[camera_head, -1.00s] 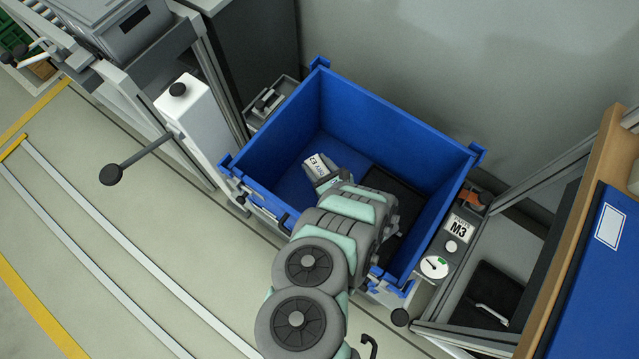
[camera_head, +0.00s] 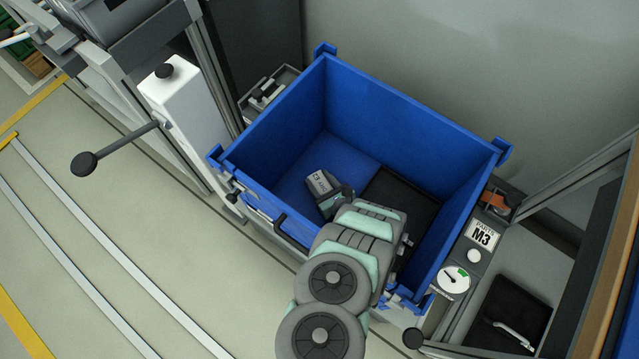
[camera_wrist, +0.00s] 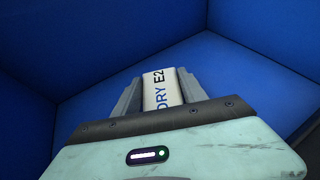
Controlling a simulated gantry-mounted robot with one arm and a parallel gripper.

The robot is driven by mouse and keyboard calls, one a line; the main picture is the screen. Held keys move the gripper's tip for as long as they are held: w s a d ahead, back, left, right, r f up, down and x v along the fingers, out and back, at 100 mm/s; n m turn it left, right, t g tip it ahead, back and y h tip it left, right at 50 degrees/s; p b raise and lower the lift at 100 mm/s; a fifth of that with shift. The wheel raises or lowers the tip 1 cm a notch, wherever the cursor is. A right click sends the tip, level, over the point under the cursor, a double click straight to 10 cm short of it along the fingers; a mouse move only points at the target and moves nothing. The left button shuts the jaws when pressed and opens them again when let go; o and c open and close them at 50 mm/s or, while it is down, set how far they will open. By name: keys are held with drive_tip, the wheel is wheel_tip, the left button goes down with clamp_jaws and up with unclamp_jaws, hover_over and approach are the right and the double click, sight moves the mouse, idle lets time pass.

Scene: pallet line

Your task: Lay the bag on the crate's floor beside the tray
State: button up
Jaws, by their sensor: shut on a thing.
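The bag (camera_head: 318,183), a small white packet printed "DRY E2", is held inside the blue crate (camera_head: 400,110). In the wrist view the bag (camera_wrist: 161,88) sits between the two grey fingers of my gripper (camera_wrist: 160,95), which are shut on it. In the head view my gripper (camera_head: 326,195) reaches down over the crate's left part, left of the black tray (camera_head: 402,190). The bag is over the bare blue floor beside the tray; whether it touches the floor I cannot tell. My arm hides the tray's near part.
Bare blue floor (camera_head: 338,150) shows behind and left of the bag. A panel marked M3 (camera_head: 482,235) with a gauge (camera_head: 453,279) stands right of the crate. A white post with a black-knobbed lever (camera_head: 120,148) stands to the left.

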sight(318, 180)
drive_tip(key=o, duration=1.4)
drive_tip(key=shift+c, duration=0.2)
drive_tip(key=p+v, duration=0.3)
drive_tip(key=v, duration=0.1)
drive_tip(key=shift+r, duration=0.1)
